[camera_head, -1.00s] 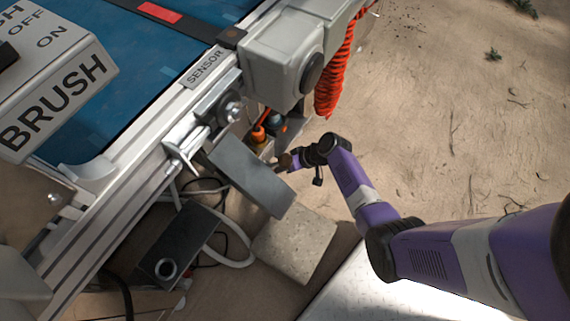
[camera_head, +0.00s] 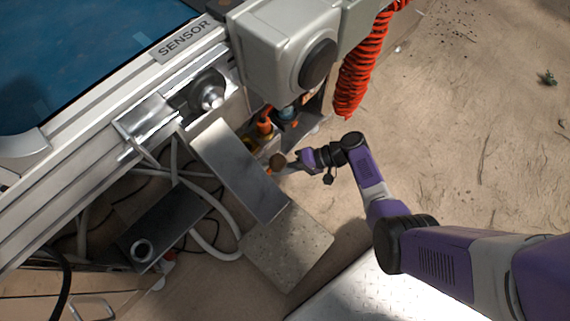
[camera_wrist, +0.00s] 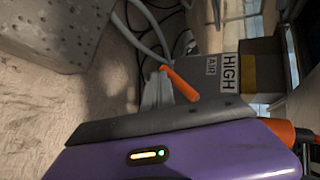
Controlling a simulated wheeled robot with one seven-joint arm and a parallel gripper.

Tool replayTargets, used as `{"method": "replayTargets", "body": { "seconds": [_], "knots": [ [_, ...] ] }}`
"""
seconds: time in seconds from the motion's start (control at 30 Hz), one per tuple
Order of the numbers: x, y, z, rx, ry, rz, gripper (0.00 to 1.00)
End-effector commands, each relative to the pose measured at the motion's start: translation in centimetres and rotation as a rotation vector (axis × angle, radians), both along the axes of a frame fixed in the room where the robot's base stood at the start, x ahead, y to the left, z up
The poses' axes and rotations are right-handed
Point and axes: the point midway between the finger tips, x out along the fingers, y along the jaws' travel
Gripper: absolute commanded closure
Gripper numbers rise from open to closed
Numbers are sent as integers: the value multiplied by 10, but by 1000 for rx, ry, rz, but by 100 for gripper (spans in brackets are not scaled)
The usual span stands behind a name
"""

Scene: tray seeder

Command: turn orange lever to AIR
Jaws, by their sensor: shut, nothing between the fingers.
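The orange lever (camera_wrist: 181,83) shows in the wrist view as a slanted bar. In the head view my gripper (camera_head: 286,168) is under the machine's side, right of a slanted grey plate. The lever is too small there to make out clearly, and its pivot is hidden.
The slanted grey plate (camera_head: 238,168) stands close left of my gripper. A red coiled hose (camera_head: 357,70) hangs above right. A concrete block (camera_head: 287,247) lies below, and hoses and cables run under the machine. Bare ground on the right is free.

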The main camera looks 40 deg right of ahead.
Motion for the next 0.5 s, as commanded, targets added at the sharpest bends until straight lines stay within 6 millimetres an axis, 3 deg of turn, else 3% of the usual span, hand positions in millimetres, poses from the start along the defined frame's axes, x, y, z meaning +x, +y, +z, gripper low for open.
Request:
{"method": "replayTargets", "body": {
  "seconds": [0.33,0.5],
  "knots": [
    [-1,7,-1,218,44,-1,100],
    [-2,10,1,210,40,0,100]
  ]
}}
